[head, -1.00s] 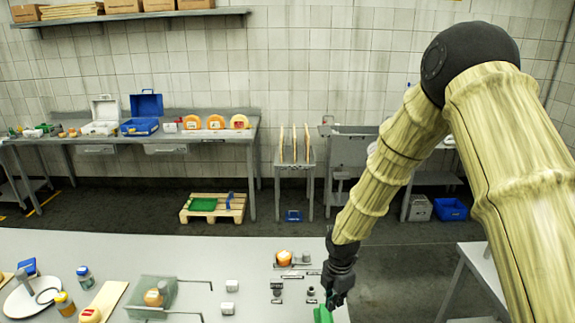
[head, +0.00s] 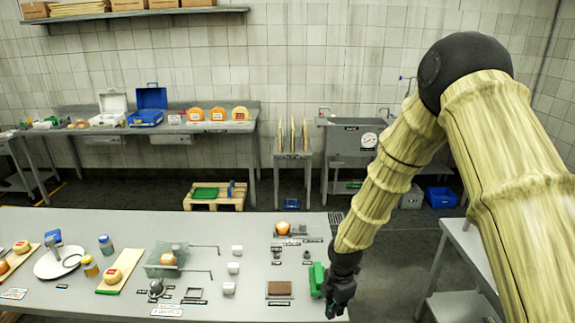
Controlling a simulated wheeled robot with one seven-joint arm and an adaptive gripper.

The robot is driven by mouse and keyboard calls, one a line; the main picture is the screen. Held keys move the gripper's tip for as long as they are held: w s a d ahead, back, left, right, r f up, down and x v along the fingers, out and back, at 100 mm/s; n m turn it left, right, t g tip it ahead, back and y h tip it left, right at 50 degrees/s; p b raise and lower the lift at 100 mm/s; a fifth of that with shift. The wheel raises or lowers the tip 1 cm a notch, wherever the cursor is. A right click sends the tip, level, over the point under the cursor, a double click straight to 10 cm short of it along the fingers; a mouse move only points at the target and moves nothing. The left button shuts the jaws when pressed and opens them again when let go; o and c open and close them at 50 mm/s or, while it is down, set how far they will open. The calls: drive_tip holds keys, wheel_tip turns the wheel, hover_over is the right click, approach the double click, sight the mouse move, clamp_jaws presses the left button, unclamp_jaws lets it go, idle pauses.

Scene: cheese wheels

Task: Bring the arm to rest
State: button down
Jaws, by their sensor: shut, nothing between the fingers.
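My arm (head: 374,205) reaches down from the upper right in the head view. It is bent at a black elbow joint. My gripper (head: 333,308) hangs at the right end of the front table, by its front right edge. Its fingers point down and are shut, with nothing seen in them. A green object (head: 317,279) stands on the table just left of the gripper. I cannot tell whether they touch.
The grey front table (head: 215,228) holds cheese pieces, white blocks (head: 233,268), a brown square (head: 279,288) and a clear box (head: 165,261). Another table (head: 470,245) stands at the right. Floor shows between them. A back bench (head: 255,127) and sink (head: 345,140) line the wall.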

drive_tip(key=s+d+f+m+y+b, duration=0.15)
drive_tip(key=s+f+m+b, duration=0.35)
drive_tip(key=s+f+m, duration=0.95)
drive_tip(key=s+d+f+m+b, duration=0.1)
drive_tip(key=s+d+f+m, duration=0.1)
drive_tip(key=s+f, duration=0.2)
drive_tip(key=s+d+f+m+h+b, duration=0.1)
drive_tip(key=s+d+f+m+b, duration=0.1)
drive_tip(key=s, duration=0.8)
drive_tip(key=s+d+f+m+h+b, duration=0.1)
drive_tip(key=s+d+f+m, duration=0.2)
drive_tip(key=s+f, duration=0.3)
drive_tip(key=shift+s+d+f+m+b, duration=0.25)
drive_tip(key=shift+s+f+m+b, duration=0.2)
drive_tip(key=shift+m, duration=0.3)
